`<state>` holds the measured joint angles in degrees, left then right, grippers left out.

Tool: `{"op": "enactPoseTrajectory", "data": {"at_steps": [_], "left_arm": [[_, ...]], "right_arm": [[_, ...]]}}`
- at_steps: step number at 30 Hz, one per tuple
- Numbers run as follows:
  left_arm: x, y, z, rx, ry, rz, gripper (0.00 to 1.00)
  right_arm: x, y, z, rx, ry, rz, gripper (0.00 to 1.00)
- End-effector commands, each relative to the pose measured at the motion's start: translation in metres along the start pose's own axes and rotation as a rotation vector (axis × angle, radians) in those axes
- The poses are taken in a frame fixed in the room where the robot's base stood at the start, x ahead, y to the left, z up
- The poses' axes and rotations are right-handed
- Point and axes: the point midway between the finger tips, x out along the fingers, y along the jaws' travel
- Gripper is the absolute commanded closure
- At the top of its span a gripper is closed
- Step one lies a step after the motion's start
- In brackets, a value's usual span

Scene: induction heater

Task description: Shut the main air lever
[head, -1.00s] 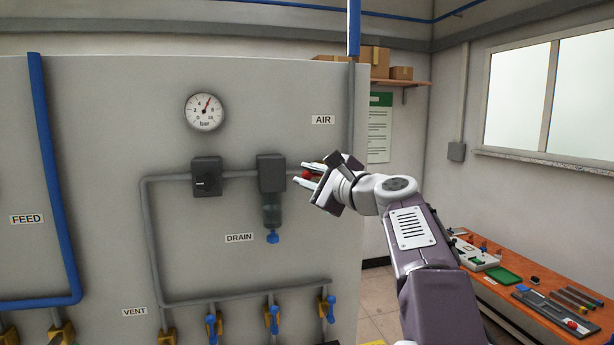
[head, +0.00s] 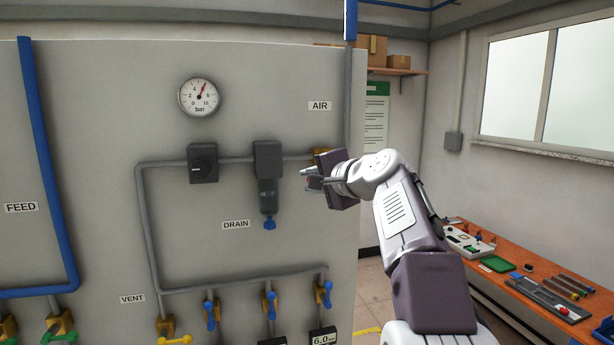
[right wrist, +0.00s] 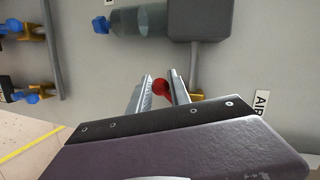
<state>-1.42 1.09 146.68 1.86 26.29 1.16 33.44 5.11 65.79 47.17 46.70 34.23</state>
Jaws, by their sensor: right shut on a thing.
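The main air lever's red handle (right wrist: 160,87) shows in the right wrist view between the two metal fingers of my right gripper (right wrist: 159,78), which is shut on it. Its brass valve body (right wrist: 196,96) is just right of the fingers there. In the head view the brass valve (head: 320,154) sits on the grey pipe below the AIR label (head: 320,106), partly hidden by my gripper. My right gripper (head: 308,176) points left there, and the handle is mostly covered. My left gripper is not in view.
Left of the valve are a dark filter unit (head: 268,160) with a bowl and a black knob box (head: 203,163). A pressure gauge (head: 200,97) is above. Several blue-handled valves line the lower pipe. An orange bench (head: 520,300) with tools stands at right.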

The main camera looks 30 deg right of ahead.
Motion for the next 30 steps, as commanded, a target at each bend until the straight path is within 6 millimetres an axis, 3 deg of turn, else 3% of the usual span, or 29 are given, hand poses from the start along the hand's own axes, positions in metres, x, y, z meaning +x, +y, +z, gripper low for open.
{"op": "enactPoseTrajectory", "data": {"at_steps": [18, 30], "left_arm": [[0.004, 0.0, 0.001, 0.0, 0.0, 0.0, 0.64], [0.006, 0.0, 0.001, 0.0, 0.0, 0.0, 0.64]], "right_arm": [[-0.002, 0.024, -0.024, -0.511, 0.1, 0.153, 1.0], [-0.005, 0.026, -0.035, -0.686, 0.138, 0.2, 1.0]]}}
